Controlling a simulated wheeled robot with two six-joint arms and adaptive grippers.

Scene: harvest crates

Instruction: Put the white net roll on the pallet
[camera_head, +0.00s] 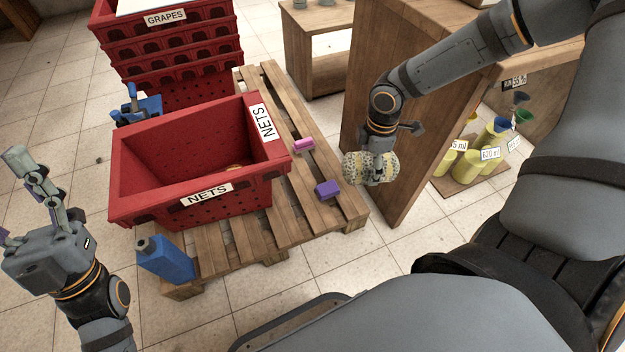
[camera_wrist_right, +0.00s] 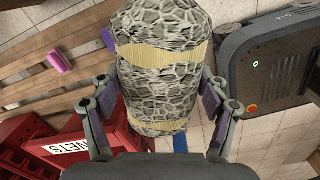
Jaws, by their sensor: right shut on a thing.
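The white net roll (camera_head: 358,168) is a pale, mesh-patterned roll with yellowish bands. My right gripper (camera_head: 376,172) is shut on it and holds it up to the right of the pallet. In the right wrist view the roll (camera_wrist_right: 160,75) stands between the two fingers of my right gripper (camera_wrist_right: 166,108). The wooden pallet (camera_head: 282,232) lies on the floor with the red NETS crate (camera_head: 240,215) on it. My left gripper (camera_head: 35,185) is at the far left, away from the pallet, with its fingers pointing up; whether it is open is unclear.
A pink block (camera_head: 303,145) and a purple block (camera_head: 328,189) lie on the pallet's right part. A blue bottle (camera_head: 167,258) stands at its front left corner. Stacked red GRAPES crates (camera_head: 165,45) stand behind. A wooden cabinet (camera_head: 405,130) is close to my right arm.

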